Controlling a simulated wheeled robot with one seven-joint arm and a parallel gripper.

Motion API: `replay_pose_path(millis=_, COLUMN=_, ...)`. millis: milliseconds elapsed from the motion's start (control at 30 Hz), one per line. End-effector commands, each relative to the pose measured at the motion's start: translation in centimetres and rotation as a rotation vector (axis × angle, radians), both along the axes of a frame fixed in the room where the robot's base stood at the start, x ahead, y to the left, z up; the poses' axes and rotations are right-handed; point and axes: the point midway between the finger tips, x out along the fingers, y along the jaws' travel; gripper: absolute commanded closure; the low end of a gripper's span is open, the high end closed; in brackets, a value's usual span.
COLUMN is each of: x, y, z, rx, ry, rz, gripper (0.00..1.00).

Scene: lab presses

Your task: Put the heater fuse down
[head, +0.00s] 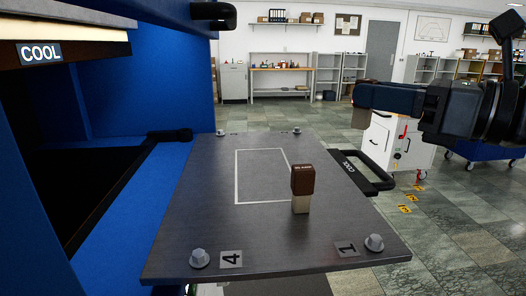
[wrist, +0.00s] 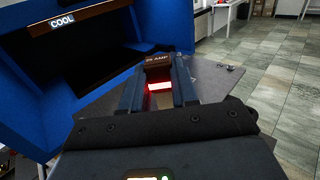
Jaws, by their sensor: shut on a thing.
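My gripper (head: 358,95) is at the right in the head view, above and beyond the right side of the grey plate (head: 215,235). It is shut on a fuse with a brown cap (wrist: 158,62) marked "AMP", which shows between the fingertips in the wrist view. Another fuse with a brown cap and beige base (head: 302,190) stands upright on the plate, at the right edge of a white outlined rectangle (head: 237,175). I cannot read which is the heater fuse.
The blue press (head: 135,95) with a "COOL" sign (head: 41,54) stands at the left. The plate has bolts (head: 374,243) and number labels at its corners. A black handle (head: 365,172) sticks out at the plate's right. The plate inside the outline is mostly bare.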

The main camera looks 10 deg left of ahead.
Motion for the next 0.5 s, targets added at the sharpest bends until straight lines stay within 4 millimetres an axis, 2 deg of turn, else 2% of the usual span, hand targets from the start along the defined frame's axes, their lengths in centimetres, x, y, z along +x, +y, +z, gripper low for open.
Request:
replay_pose_path(millis=300, x=1.9, y=6.3, z=-3.9, rx=0.001, ry=0.003, rz=0.003, gripper=1.0)
replay_pose_path(millis=500, x=3.0, y=9.3, z=-5.9, rx=0.001, ry=0.002, rz=0.0, gripper=1.0)
